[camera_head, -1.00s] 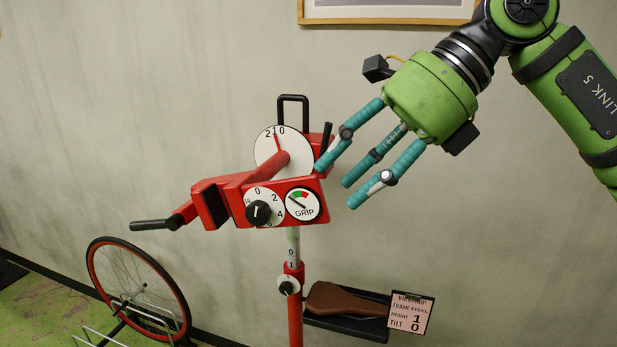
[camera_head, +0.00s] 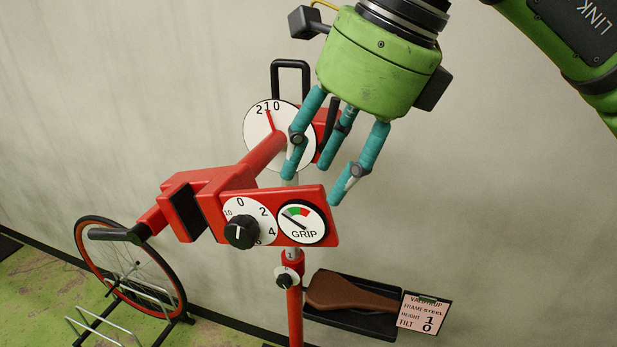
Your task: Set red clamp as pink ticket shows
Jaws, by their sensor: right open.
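The red clamp (camera_head: 222,180) sits on a red post (camera_head: 295,312). Its front panel has a black knob (camera_head: 241,232) on a numbered dial and a GRIP gauge (camera_head: 302,222) with its needle left of the green band. Behind is a round white tilt dial (camera_head: 256,122) marked 2 1 0 with a red pointer. A small black knob (camera_head: 284,278) is on the post collar. The pink ticket (camera_head: 422,313) reads frame steel, height 1, tilt 0. My right gripper (camera_head: 325,185) is open and empty, its fingers pointing down just above the clamp's panel. My left gripper is not in view.
A brown saddle (camera_head: 345,293) lies in a black tray (camera_head: 378,322) right of the post. A red-rimmed wheel (camera_head: 88,232) stands at the left in a stand (camera_head: 100,322). A black loop handle (camera_head: 291,66) rises behind the clamp.

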